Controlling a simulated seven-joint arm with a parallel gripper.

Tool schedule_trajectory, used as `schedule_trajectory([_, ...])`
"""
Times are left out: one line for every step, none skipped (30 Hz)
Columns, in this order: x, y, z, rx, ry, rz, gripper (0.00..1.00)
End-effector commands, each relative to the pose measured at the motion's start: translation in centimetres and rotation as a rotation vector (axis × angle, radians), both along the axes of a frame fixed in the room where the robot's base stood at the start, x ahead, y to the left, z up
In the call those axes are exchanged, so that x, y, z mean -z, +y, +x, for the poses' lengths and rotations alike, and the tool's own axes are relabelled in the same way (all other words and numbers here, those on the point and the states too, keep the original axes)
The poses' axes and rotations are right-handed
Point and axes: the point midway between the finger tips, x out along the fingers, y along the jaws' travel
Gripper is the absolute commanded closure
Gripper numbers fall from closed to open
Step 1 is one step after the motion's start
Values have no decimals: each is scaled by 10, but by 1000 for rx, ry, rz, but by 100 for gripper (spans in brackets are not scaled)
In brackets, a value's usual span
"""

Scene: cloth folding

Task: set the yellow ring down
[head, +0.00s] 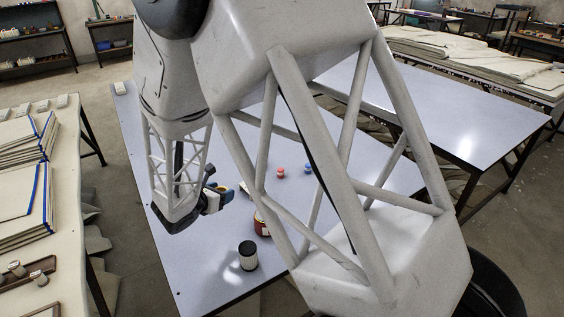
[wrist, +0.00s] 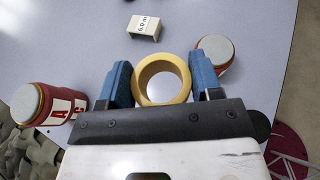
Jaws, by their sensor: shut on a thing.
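The yellow ring (wrist: 163,55) sits between the two blue fingers of my gripper (wrist: 160,70) in the wrist view. My gripper is shut on it, one finger against each side. The pale table top shows through the ring's hole. In the head view my gripper (head: 221,195) is over the blue-grey table (head: 210,275), and only a small bit of yellow shows there. The gap between the ring and the table cannot be told.
A red can with letters (wrist: 58,104) stands left of the ring, and a grey-topped red one (wrist: 214,50) close on its right. A small white box (wrist: 143,28) lies beyond. A black cylinder (head: 247,258) stands near the table's front. Bare table lies between the box and ring.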

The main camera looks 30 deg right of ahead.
Motion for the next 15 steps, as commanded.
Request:
schedule_trajectory([-7, 0, 0, 0, -2, 0, 64])
schedule_trajectory([-9, 0, 0, -1, -2, 0, 64])
schedule_trajectory([-13, 0, 0, -1, -2, 0, 64])
schedule_trajectory([-15, 0, 0, -1, -2, 0, 64])
schedule_trajectory([-18, 0, 0, -1, -2, 0, 64])
schedule_trajectory([-22, 0, 0, -1, -2, 0, 64])
schedule_trajectory([-24, 0, 0, 0, -1, 0, 64])
schedule_trajectory([-27, 0, 0, 0, -1, 0, 64])
schedule_trajectory([-31, 0, 0, 0, -2, 1, 64])
schedule_trajectory([-34, 0, 0, 0, -2, 1, 64])
schedule_trajectory([-32, -1, 0, 10, 0, 0, 64])
schedule_trajectory([-31, -3, 1, 26, 1, 0, 64])
schedule_trajectory([-30, -5, 1, 38, 1, 1, 64])
schedule_trajectory([-29, -6, 1, 48, 1, 1, 64])
schedule_trajectory([-29, -8, 1, 64, 0, 0, 64])
